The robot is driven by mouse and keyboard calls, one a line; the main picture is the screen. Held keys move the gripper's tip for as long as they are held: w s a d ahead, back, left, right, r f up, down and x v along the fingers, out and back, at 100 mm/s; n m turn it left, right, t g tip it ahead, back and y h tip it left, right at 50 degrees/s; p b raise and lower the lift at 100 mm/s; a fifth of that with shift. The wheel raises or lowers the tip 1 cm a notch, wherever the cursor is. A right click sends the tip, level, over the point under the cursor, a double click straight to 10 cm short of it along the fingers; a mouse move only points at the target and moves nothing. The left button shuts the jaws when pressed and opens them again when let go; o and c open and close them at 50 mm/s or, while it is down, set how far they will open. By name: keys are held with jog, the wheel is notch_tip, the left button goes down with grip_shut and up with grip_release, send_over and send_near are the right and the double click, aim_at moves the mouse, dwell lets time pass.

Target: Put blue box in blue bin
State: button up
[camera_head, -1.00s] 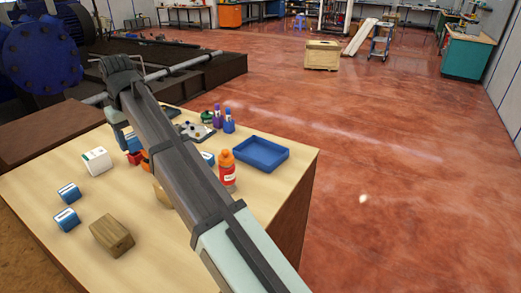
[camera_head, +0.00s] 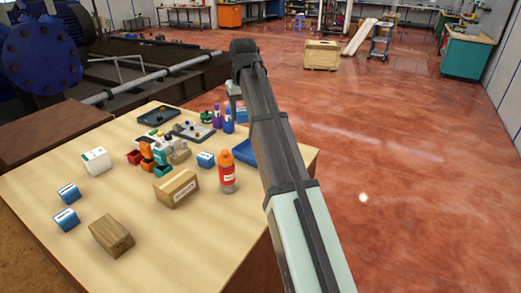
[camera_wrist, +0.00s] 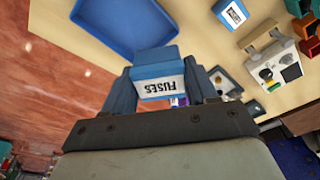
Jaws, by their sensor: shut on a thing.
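My gripper (camera_wrist: 160,82) is shut on a blue box (camera_wrist: 157,56) with a white label reading FUSES, seen in the wrist view. The blue bin (camera_wrist: 110,48), a shallow open tray, lies beyond the held box, toward the upper left of that view; its visible floor is empty. In the head view the bin (camera_head: 243,152) is partly hidden behind my arm, at the table's right edge. Other blue boxes with white labels stand on the table: two at the left (camera_head: 69,193) (camera_head: 66,219) and one near the middle (camera_head: 206,160).
An orange-red bottle (camera_head: 227,172), a brown carton (camera_head: 176,189) and a wooden block (camera_head: 111,236) stand on the table (camera_head: 150,255). Purple and blue bottles (camera_head: 222,117) stand behind the bin. A white box (camera_head: 96,161) is at the left. The front of the table is mostly clear.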

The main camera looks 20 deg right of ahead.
jog(key=d+m, duration=0.1)
jog(key=d, duration=0.5)
jog(key=shift+s+f, duration=0.1)
jog(key=shift+f, duration=7.4)
jog(key=shift+f, duration=0.1)
jog(key=o, duration=1.1)
notch_tip(320, 180, up, 12)
jog(key=s, duration=0.1)
jog(key=shift+s, duration=0.4)
